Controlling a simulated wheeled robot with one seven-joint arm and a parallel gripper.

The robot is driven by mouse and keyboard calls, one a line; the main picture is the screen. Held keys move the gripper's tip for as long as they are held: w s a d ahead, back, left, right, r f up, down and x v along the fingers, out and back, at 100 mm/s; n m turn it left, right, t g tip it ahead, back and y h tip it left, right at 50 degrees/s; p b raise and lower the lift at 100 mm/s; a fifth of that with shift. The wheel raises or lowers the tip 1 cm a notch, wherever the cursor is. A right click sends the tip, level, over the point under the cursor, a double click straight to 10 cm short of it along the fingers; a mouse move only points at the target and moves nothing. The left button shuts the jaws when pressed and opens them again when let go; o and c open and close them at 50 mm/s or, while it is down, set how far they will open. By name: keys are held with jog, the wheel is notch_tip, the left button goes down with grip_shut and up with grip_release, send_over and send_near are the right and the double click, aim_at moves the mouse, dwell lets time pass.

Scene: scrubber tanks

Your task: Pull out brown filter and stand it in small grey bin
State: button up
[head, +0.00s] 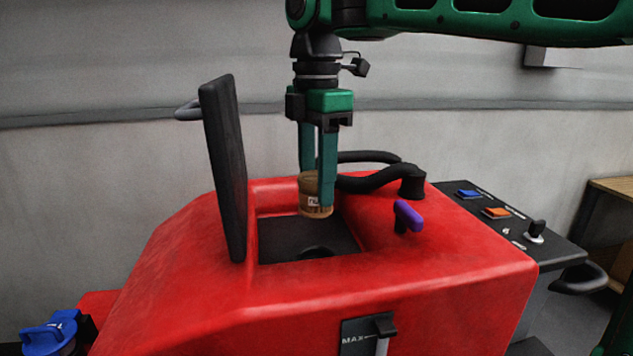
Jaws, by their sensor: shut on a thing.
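The brown filter (313,207) is a short cylinder with a small white label. My gripper (317,190) points straight down with its green fingers shut on the filter. The filter is upright and shows above the dark square tank opening (290,238) in the top of the red machine. A round dark hole (317,252) shows in the floor of the opening, in front of the filter. I cannot tell exactly how high the filter hangs over that floor. No small grey bin is in this view.
A black lid (226,165) stands open at the left of the opening. A black hose (375,178) runs behind and right of the filter, near a purple-handled knob (408,214). A control panel (507,222) is at the right, and a blue cap (48,333) at the lower left.

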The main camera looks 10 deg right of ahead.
aim_at(316, 176)
jog(key=shift+r, duration=0.45)
dwell(0.5)
jog(key=shift+r, duration=2.4)
